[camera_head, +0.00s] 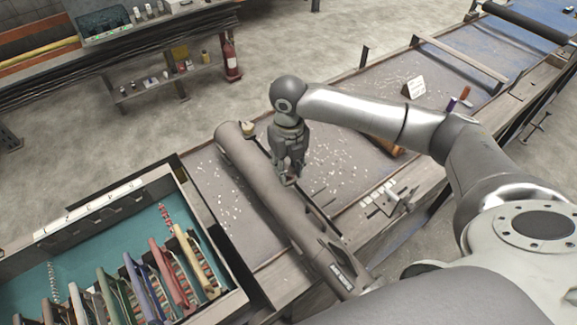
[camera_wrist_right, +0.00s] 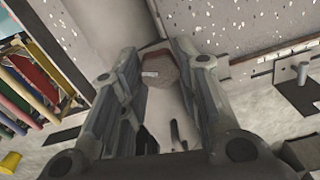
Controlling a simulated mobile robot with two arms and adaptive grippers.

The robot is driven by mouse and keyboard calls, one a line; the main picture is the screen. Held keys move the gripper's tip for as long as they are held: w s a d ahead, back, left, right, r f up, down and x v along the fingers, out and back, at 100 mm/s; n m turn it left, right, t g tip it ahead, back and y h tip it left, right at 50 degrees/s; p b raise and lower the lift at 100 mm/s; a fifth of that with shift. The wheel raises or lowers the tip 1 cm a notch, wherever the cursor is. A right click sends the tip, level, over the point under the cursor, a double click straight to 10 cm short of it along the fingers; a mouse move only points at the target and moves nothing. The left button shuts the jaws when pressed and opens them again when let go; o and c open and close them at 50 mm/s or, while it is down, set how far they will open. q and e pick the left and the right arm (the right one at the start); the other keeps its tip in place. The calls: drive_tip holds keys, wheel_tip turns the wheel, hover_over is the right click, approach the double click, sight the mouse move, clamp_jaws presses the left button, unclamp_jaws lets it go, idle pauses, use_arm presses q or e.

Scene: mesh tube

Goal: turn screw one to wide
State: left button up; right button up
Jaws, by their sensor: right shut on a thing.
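I cannot read which screw this is. A small tan knob (camera_head: 248,128) shows beside the tube's far end. My left gripper is not in view.
An open case with a teal lining (camera_head: 85,250) and several coloured handled items stands at the left. The bench top (camera_head: 335,150) is strewn with white flecks. A small white sign (camera_head: 414,87) stands farther back. A red extinguisher (camera_head: 231,62) stands by the rear shelf.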

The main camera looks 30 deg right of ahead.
sight(288, 171)
drive_tip(key=o, duration=1)
wheel_tip(288, 171, up, 12)
idle(0.6)
